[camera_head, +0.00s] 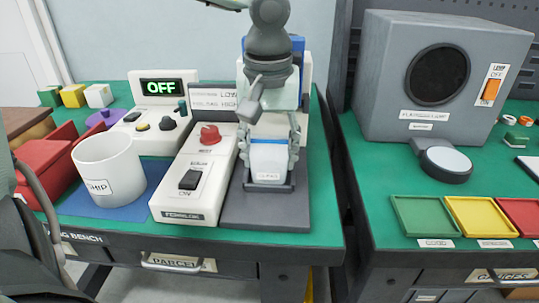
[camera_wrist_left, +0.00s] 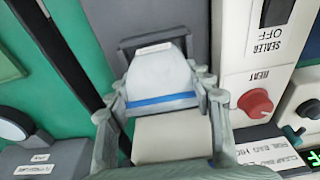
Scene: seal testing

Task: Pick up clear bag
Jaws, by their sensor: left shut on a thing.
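The clear bag (camera_head: 268,160) is a pale, whitish pouch with a small label low on its front. It stands upright at the dark grey plate beside the sealer. In the left wrist view the bag (camera_wrist_left: 160,75) shows a blue band across it. My left gripper (camera_head: 269,145) reaches down over the plate, with one finger on each side of the bag. In the left wrist view its fingers (camera_wrist_left: 163,112) flank the bag near the blue band, and it is shut on the bag. The bag's upper part is partly hidden by my wrist in the head view. My right gripper is not in view.
The white sealer (camera_head: 195,178) with a red knob stands just left of the bag. A white cup (camera_head: 108,168) marked SHIP stands on a blue mat (camera_head: 80,205). A grey speaker-like box (camera_head: 395,85) and coloured trays (camera_head: 420,235) are on the right table, across a gap.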

